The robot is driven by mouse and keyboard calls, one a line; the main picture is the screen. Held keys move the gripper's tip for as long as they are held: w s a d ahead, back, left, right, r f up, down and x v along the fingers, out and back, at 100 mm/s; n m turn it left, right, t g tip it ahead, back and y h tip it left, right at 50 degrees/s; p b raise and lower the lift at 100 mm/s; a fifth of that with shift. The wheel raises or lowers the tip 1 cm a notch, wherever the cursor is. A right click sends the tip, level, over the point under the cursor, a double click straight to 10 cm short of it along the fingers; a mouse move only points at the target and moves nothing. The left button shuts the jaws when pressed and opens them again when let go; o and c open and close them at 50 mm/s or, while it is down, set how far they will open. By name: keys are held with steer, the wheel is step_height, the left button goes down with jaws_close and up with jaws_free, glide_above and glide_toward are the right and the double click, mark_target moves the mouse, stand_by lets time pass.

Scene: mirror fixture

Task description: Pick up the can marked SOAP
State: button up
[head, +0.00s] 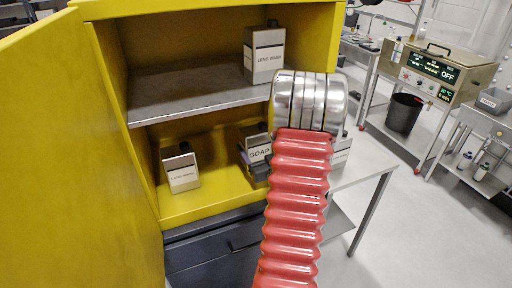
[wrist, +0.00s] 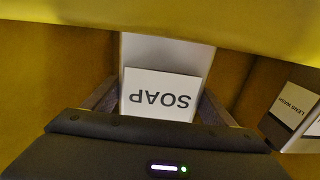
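The can marked SOAP (head: 258,153) is on the lower level of the yellow cabinet, partly hidden by my arm and gripper. In the wrist view the SOAP can (wrist: 160,92) is centred, with its label upside down. My gripper (wrist: 160,100) has one dark finger on each side of the can, close against its sides. Whether the fingers press on it or stand slightly apart cannot be told. In the head view my gripper (head: 257,172) shows only as a dark part just below the label.
A LENS WASH can (head: 265,54) stands on the grey middle shelf (head: 190,90). Another can (head: 181,168) stands left of SOAP; in the wrist view, a LENS WASH can (wrist: 294,112) is at right. A pale label (head: 341,152) shows right of my arm. The yellow door (head: 70,150) is open.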

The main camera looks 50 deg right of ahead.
mark_target(256, 129)
steer(key=c, duration=1.1)
steer(key=shift+c, duration=0.2)
steer(key=shift+r, duration=0.2)
steer(key=shift+r, duration=4.9)
